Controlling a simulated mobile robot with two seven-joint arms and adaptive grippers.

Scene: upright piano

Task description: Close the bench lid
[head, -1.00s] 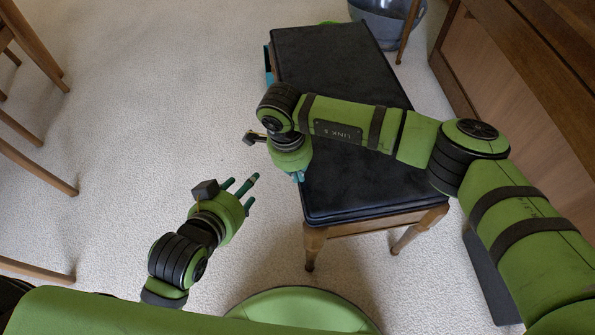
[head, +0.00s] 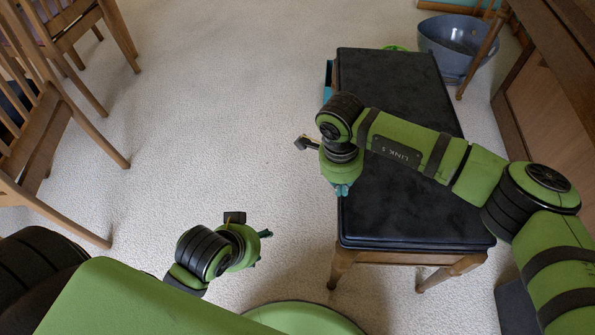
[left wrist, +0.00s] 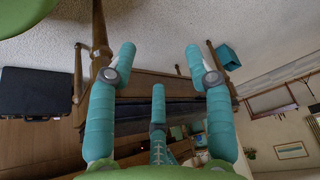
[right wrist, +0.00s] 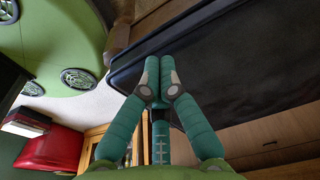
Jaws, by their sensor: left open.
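The bench has a black padded lid (head: 400,200) on a wooden frame with legs. In the head view the lid appears to lie flat on the frame; I cannot tell if a small gap is left. The lid's dark edge also shows close up in the right wrist view (right wrist: 235,60). My right gripper (head: 341,190) is at the lid's left edge, fingers pointing down. Its fingertips (right wrist: 160,80) are together, with nothing visible between them; contact with the lid is unclear. My left gripper (head: 266,248) is open and empty, left of the bench's near end, its fingers (left wrist: 155,60) spread.
A grey-blue tub (head: 455,45) stands behind the bench. The wooden piano (head: 545,110) is along the right. Wooden chairs (head: 60,130) stand at the left. A teal object (head: 328,75) is beside the bench's far left side. The carpet (head: 220,110) between chairs and bench is clear.

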